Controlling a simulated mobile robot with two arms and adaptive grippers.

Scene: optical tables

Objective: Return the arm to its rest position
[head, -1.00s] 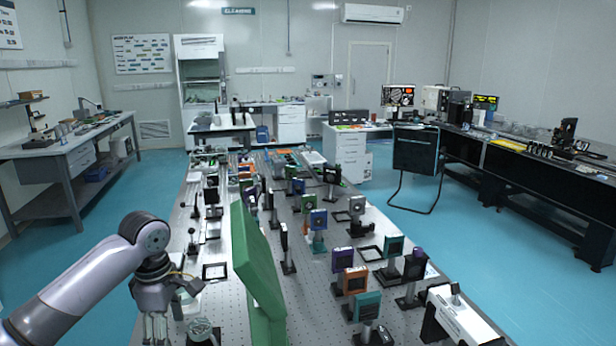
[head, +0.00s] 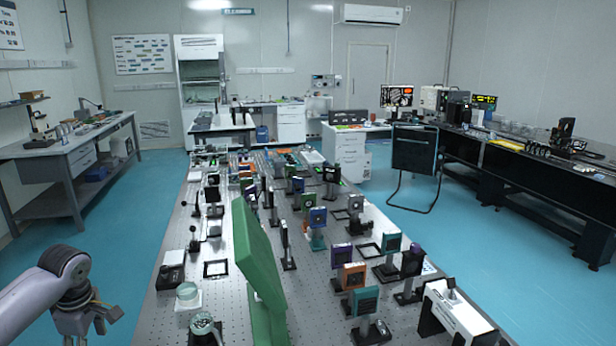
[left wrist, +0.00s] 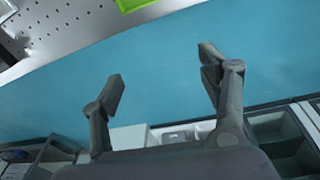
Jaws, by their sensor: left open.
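My left arm (head: 45,285) comes in from the left edge of the head view. Its gripper (head: 92,318) hangs over the blue floor, left of the optical table's (head: 320,262) near left edge, and is empty. In the left wrist view the gripper (left wrist: 163,78) has its two fingers spread wide with only floor between them. The table edge (left wrist: 60,45) shows at the upper left there, apart from the fingers. My right gripper is in neither view.
A tall green panel (head: 258,262) stands on the table. Several optical mounts, such as an orange one (head: 350,277), fill its right half. A side bench (head: 70,155) stands at the left wall. Blue floor (head: 110,220) lies open between bench and table.

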